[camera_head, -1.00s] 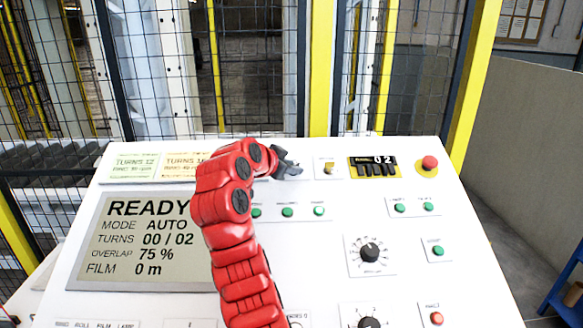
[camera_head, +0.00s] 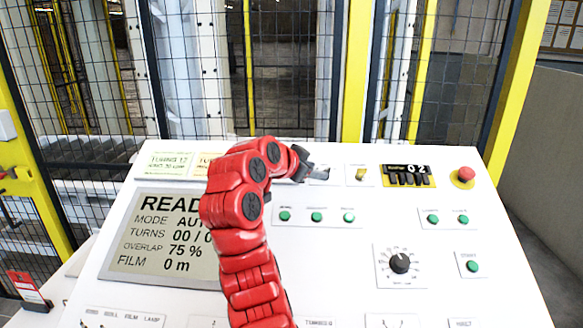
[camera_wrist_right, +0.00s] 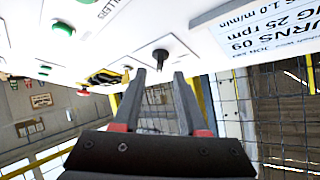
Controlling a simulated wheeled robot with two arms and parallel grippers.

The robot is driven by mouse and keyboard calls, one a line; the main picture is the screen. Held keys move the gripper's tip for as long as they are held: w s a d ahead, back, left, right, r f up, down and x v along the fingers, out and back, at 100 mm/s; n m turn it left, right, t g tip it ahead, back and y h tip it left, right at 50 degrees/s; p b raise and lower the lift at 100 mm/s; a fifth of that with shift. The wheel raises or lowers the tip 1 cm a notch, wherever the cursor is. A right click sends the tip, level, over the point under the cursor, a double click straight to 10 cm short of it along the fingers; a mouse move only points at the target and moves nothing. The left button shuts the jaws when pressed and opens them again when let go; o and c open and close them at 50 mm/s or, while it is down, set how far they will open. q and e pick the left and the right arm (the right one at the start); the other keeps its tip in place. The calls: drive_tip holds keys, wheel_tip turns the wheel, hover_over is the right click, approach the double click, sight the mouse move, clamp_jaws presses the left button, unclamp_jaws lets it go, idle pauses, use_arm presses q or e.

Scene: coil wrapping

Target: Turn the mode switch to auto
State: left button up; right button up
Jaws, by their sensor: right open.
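My right gripper (camera_head: 306,166) is at the top of the white sloping control panel, at the left edge of a small switch plate (camera_head: 321,175) that it partly hides. In the right wrist view, my gripper (camera_wrist_right: 156,78) has its two dark fingers apart with nothing between them. A black switch lever (camera_wrist_right: 160,57) stands on the panel just beyond the fingertips, roughly in line with the gap. It appears clear of both fingers. The panel screen (camera_head: 160,235) shows MODE with AUTO, partly covered by my red right arm. My left gripper is not in view.
Green buttons (camera_head: 317,216) and a black dial (camera_head: 400,262) lie lower. A mesh fence (camera_head: 290,80) stands behind the panel.

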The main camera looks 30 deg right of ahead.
drive_tip(key=v, duration=1.2)
drive_tip(key=shift+a+b, duration=0.3)
drive_tip(key=shift+a, duration=0.1)
drive_tip(key=shift+r, duration=0.1)
drive_tip(key=shift+s, duration=0.1)
